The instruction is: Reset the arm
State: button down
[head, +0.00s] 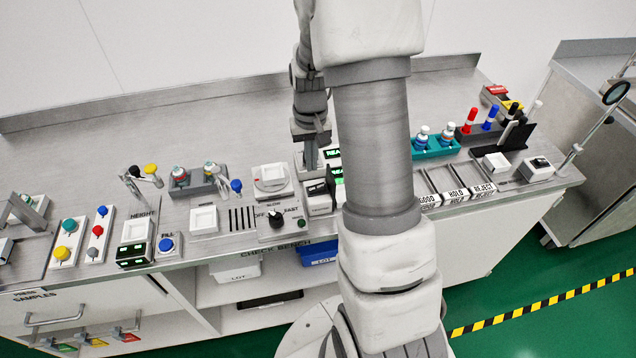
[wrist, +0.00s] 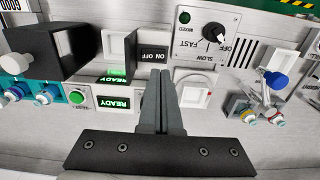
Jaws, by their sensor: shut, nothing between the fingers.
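My gripper (head: 311,160) is above the bench, between the square white unit with a round top (head: 271,186) and the green-lit READY displays (head: 333,154). In the wrist view my gripper (wrist: 163,75) has its two fingers together with nothing between them. Beyond the fingertips are an ON/OFF switch (wrist: 153,54) and the speed dial panel (wrist: 207,35), which also shows in the head view (head: 277,222). My arm's large links cover the middle of the head view and hide part of the bench. I cannot tell the fingertips' exact height.
The bench (head: 100,125) holds several stations. At left are push buttons (head: 65,245); a dark rack with vials (head: 190,182) stands left of centre. At right are a teal vial rack (head: 435,145), sorting trays (head: 455,190) and a magnifier (head: 614,93). The back strip of the bench is mostly clear.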

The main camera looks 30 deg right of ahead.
dwell(0.4)
jog(key=s+a+r+n+t, duration=0.1)
jog(key=s+a+r, duration=0.25)
jog(key=r, duration=0.35)
jog(key=s+a+r+t, duration=0.2)
jog(key=s+a+r, duration=0.15)
jog(key=r, duration=0.25)
jog(key=s+a+r+n+t, duration=0.1)
jog(key=s+a+r, duration=0.25)
jog(key=r, duration=0.35)
jog(key=s+a+r+n+t, duration=0.1)
jog(key=s+r, duration=0.1)
jog(key=s, duration=0.6)
jog(key=shift+a+r+t, duration=0.15)
jog(key=shift+a+t, duration=0.15)
jog(key=shift+a, duration=0.1)
